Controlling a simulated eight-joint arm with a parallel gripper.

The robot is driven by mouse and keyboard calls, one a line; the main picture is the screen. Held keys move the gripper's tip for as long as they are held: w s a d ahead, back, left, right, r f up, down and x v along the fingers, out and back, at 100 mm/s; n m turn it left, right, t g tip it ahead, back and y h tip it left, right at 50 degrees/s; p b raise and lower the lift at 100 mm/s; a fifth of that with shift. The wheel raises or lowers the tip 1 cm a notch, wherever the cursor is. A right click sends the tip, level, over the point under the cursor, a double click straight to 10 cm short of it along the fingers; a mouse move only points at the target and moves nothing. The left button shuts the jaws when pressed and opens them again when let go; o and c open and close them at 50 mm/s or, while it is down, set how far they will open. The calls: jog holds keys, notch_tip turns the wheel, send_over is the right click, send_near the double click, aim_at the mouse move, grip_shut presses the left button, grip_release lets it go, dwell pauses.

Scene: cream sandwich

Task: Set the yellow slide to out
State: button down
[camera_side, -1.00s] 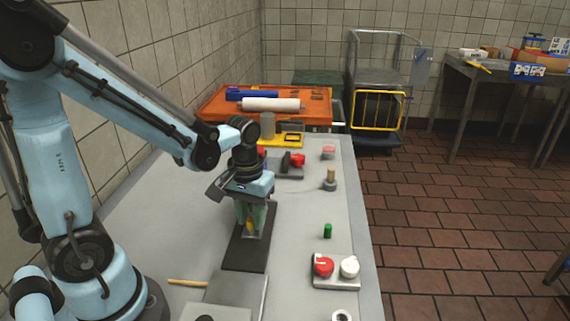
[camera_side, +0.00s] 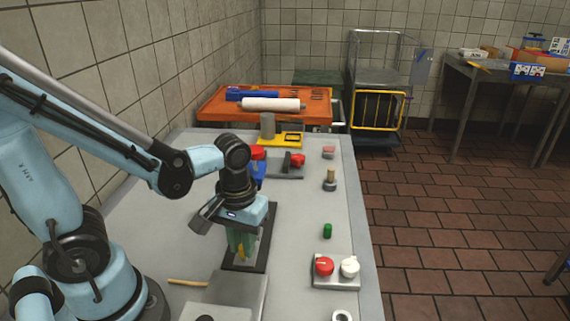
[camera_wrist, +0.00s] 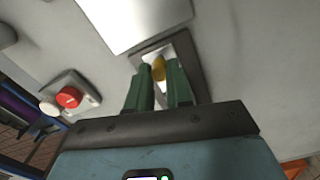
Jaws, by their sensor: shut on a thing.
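The yellow slide (camera_wrist: 158,68) shows between the green fingers of my gripper (camera_wrist: 164,80) in the wrist view. In the side view my gripper (camera_side: 242,252) points down over a dark rectangular base (camera_side: 262,236) on the bench, and a bit of the yellow slide (camera_side: 240,251) shows between the fingers. The gripper is shut on the slide. The fingers hide most of the slide and part of its track.
A block with a red and a white knob (camera_side: 336,282) sits to the right. A green cylinder (camera_side: 327,231) and a wooden-topped peg (camera_side: 330,180) stand behind it. A metal plate (camera_side: 236,290) lies in front; a wooden stick (camera_side: 187,282) lies left. A red-handled device (camera_side: 290,165) stands farther back.

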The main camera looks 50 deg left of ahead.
jog(key=shift+s+d, duration=0.25)
jog(key=shift+d, duration=0.1)
jog(key=c, duration=1)
grip_release()
jog(key=shift+a, duration=0.1)
jog(key=shift+r, duration=6.05)
